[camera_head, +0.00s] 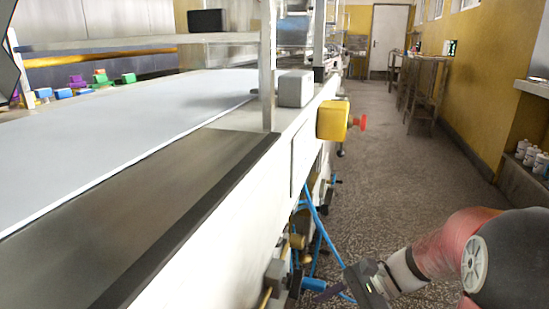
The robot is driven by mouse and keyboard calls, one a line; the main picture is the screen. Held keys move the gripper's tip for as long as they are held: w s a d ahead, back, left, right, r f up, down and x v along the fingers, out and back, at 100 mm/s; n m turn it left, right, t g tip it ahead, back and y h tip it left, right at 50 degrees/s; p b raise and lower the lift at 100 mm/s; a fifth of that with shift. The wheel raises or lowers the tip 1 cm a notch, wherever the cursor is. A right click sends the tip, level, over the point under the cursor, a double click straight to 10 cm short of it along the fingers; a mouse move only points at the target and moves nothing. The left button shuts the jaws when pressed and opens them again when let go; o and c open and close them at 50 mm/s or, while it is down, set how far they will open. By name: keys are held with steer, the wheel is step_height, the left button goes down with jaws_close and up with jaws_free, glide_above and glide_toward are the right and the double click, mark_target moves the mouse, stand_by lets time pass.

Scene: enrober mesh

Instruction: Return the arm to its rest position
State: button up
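My arm shows at the lower right of the head view, red and dark grey with a pale wrist section. It reaches left and down beside the machine, low over the aisle floor. The end of my arm is a dark gripper body (366,285) close to the blue hoses and brass fittings on the machine's side. Its fingers are too dark and small to make out, so I cannot tell whether it is open or holds anything. I cannot tell whether it touches the fittings.
The long machine (230,215) with its pale belt (110,135) fills the left. A yellow box with a red stop button (359,124) juts into the aisle. Blue hoses (318,222) hang below. The speckled floor (410,185) is clear toward the door. Shelves with bottles (532,157) stand right.

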steer(key=s+d+r+n+t+h+p, duration=0.3)
steer(key=s+r+n+t+h, duration=0.3)
steer(key=s+r+n+h, duration=0.5)
steer(key=shift+d+r+n, duration=0.15)
steer(key=shift+d+n, duration=0.05)
steer(key=shift+n, duration=0.5)
steer(key=shift+s, duration=0.1)
